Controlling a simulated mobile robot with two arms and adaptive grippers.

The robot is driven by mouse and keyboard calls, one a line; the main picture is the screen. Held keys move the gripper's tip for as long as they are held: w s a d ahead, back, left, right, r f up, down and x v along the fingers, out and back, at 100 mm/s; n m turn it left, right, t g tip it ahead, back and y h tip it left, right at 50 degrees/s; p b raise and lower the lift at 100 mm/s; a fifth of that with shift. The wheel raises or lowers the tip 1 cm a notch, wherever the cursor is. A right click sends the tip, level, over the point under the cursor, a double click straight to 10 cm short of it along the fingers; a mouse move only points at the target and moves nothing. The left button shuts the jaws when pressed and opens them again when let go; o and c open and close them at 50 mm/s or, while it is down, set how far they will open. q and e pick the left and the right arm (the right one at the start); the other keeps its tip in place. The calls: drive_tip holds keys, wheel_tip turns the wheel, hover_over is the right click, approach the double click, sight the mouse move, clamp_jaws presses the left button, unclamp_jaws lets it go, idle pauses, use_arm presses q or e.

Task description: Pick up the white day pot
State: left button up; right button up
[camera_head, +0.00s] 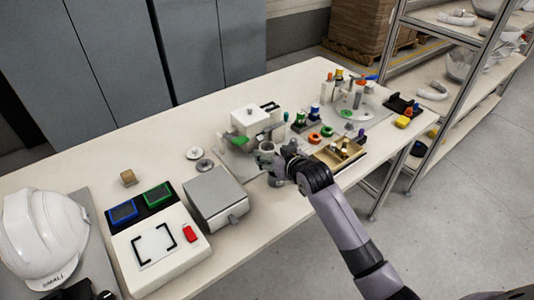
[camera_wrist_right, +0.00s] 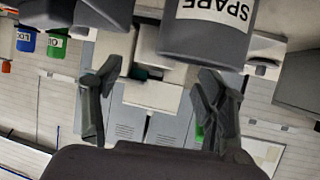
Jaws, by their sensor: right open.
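No pot in view can be surely told as the white day pot. My right gripper (camera_head: 284,160) reaches over the bench beside a grey cup-like pot (camera_head: 266,148). In the right wrist view the gripper (camera_wrist_right: 160,72) is open with nothing between its fingers. A grey pot with a white label reading SPARE (camera_wrist_right: 208,32) stands close beyond the fingertips, towards the right finger. Small blue (camera_wrist_right: 26,40) and green (camera_wrist_right: 57,46) pots show at the left there. My left gripper is out of view.
A white block-shaped fixture (camera_head: 250,118) stands behind the gripper. A wooden tray (camera_head: 341,152) lies to its right, a grey box (camera_head: 214,196) to its left. A white helmet (camera_head: 42,232) sits at far left. Shelving (camera_head: 452,45) stands at right.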

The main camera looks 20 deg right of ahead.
sight(264, 146)
drive_tip(key=shift+w+f, duration=0.1)
drive_tip(key=shift+w, duration=0.3)
drive_tip(key=x, duration=0.4)
drive_tip(key=shift+w+d, duration=0.25)
drive_tip(key=shift+w+a+f, duration=0.1)
drive_tip(key=shift+w, duration=0.2)
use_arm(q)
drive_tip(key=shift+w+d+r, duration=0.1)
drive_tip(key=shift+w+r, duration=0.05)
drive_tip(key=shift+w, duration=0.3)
use_arm(e)
drive_tip(key=shift+c, duration=0.5)
drive_tip(key=c, duration=0.9)
